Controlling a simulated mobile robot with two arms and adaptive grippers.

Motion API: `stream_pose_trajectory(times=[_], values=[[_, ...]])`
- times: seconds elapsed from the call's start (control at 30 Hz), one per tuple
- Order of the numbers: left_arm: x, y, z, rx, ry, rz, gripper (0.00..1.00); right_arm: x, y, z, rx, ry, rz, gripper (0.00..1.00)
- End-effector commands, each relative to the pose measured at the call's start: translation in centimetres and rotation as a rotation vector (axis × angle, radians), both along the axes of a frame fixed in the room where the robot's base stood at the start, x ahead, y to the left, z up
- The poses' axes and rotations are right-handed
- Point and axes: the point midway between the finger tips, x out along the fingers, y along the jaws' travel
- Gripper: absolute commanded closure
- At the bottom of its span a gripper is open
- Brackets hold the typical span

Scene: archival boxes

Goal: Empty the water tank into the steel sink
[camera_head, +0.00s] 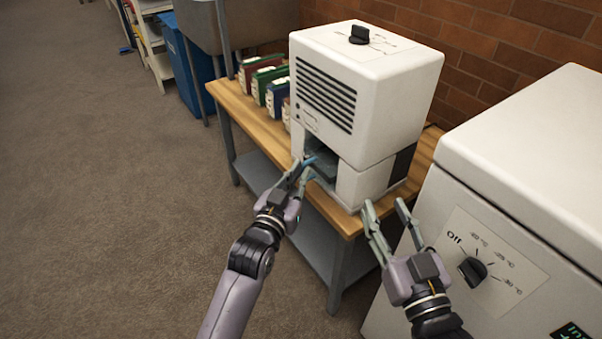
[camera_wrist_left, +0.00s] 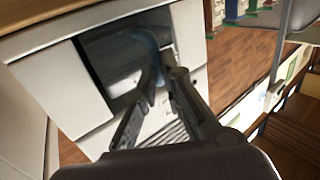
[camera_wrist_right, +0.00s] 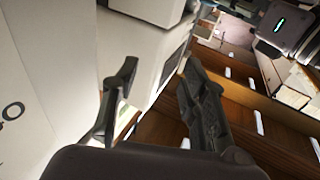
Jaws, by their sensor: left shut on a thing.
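The water tank (camera_head: 322,167) is a dark, see-through bin low in the front opening of the white dehumidifier (camera_head: 375,90). It also shows in the left wrist view (camera_wrist_left: 108,62), with a blue handle (camera_wrist_left: 150,45) at its front. My left gripper (camera_head: 305,172) is at the opening, its fingers shut on the blue handle. Most of the tank is hidden inside the housing. My right gripper (camera_head: 385,204) is open and empty, in front of the dehumidifier's right side. The steel sink (camera_head: 240,22) stands at the top, beyond the table, partly cut off by the frame.
The dehumidifier stands on a wooden table (camera_head: 235,102) with several coloured binders (camera_head: 262,80) behind it. A white cabinet with a dial (camera_head: 472,270) is close to my right gripper. A blue bin (camera_head: 190,65) stands below the sink. The carpet (camera_head: 110,190) at left is clear.

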Motion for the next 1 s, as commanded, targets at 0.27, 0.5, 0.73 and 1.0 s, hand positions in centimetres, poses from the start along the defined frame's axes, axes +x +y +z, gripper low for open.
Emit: stream_pose_trajectory(times=[0.27, 0.5, 0.73, 1.0], values=[[-0.3, 0.5, 0.2, -0.002, -0.002, 0.0, 1.0, 0.1, -0.2, -1.3, -0.02, 0.074, -0.004, 0.6], [-0.6, 0.8, 0.2, -0.002, -0.002, -0.001, 1.0, 0.0, -0.5, -2.6, -0.038, 0.141, -0.011, 0.6], [-0.9, 1.2, 0.2, -0.001, -0.003, 0.0, 1.0, -0.3, -0.8, -4.0, -0.054, 0.206, -0.017, 0.6], [-1.2, 1.7, 0.2, -0.002, -0.003, 0.0, 1.0, -0.6, -1.0, -5.3, -0.071, 0.275, -0.019, 0.6]])
